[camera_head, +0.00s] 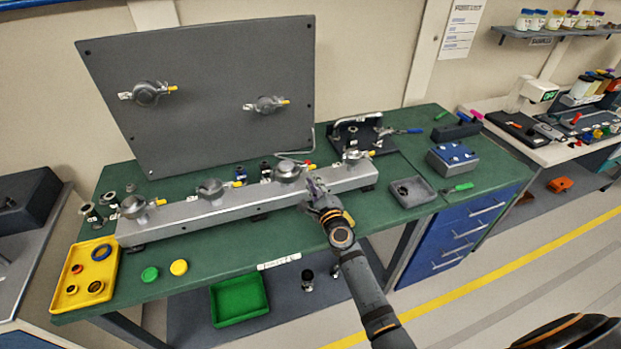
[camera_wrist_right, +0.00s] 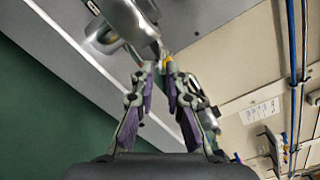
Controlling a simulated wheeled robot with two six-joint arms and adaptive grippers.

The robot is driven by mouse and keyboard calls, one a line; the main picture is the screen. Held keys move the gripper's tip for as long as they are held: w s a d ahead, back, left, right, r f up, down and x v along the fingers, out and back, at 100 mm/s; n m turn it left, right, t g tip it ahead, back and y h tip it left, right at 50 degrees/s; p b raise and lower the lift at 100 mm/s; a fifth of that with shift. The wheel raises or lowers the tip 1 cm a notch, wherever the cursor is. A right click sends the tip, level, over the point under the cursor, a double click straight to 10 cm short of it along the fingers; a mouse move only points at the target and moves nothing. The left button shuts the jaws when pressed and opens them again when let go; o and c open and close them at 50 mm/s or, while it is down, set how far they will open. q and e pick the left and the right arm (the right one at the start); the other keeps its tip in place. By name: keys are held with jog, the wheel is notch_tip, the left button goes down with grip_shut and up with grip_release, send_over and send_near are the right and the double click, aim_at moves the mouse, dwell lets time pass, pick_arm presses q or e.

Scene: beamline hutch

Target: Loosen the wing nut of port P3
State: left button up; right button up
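A long silver manifold (camera_head: 240,203) lies along the green bench with several clamped ports on top. I cannot read any port label, so P3 is not confirmed. My right gripper (camera_head: 314,185) is just right of and in front of that clamp. In the right wrist view its purple-padded fingers (camera_wrist_right: 156,72) stand a little apart, their tips close to the clamp's silver metal (camera_wrist_right: 122,22). Whether they touch the wing nut is unclear. My left gripper is out of view.
A grey panel (camera_head: 205,135) with two more clamped ports stands behind the manifold. A yellow tray (camera_head: 78,262) holds rings at the left. A grey tray (camera_head: 425,193) and a blue box (camera_head: 453,160) stand at the right. A green bin (camera_head: 240,298) sits below the bench.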

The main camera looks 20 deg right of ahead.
aim_at(307, 172)
jog(key=shift+w, duration=1.15)
jog(key=shift+c, duration=0.3)
grip_shut()
